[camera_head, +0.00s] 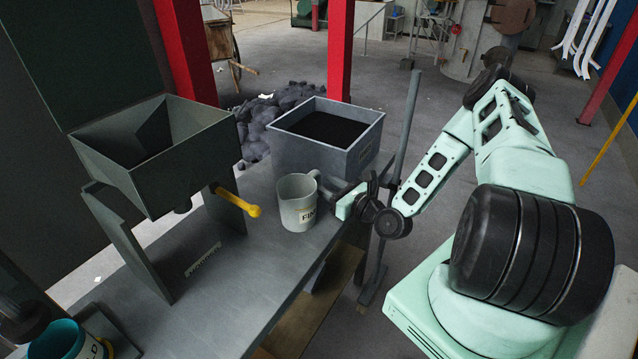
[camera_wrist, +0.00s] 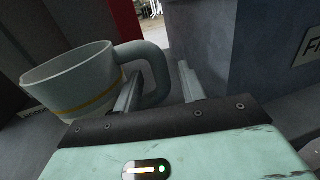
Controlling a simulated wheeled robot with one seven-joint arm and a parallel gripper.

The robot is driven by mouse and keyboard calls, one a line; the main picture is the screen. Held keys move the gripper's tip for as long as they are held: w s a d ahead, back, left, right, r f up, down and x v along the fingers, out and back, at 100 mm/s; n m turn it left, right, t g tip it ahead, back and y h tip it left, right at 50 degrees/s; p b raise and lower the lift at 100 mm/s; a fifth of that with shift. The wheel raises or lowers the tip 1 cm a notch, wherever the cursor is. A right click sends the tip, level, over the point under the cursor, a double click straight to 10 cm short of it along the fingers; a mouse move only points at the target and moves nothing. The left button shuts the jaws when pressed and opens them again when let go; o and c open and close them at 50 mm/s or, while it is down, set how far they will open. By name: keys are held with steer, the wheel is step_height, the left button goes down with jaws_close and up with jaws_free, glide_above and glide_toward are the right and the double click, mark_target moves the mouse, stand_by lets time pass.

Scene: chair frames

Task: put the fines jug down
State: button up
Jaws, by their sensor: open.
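The fines jug (camera_head: 297,205) is a light grey jug with a label reading "FIN", partly cut off. It stands upright on the grey bench (camera_head: 240,272), near its right edge. In the wrist view the jug (camera_wrist: 75,82) is at the left, with a yellowish band, and its handle (camera_wrist: 158,72) curves to the right. My gripper (camera_wrist: 160,88) is open at the handle, one finger on each side of the handle's outer bar. Whether a finger touches it, I cannot tell. In the head view my gripper (camera_head: 345,200) is right beside the jug, its fingertips mostly hidden.
A grey bin (camera_head: 296,152) of dark material stands behind the jug. A hopper (camera_head: 165,175) on a stand, with a yellow lever (camera_head: 237,202), is to the left. A teal container (camera_head: 60,340) is at the near left. Bare bench lies in front of the jug.

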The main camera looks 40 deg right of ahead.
steer(key=s+d+b, duration=0.1)
steer(key=s, duration=0.7)
steer(key=shift+s+d+b, duration=0.15)
steer(key=shift+s+b, duration=0.1)
steer(key=shift+b, duration=0.15)
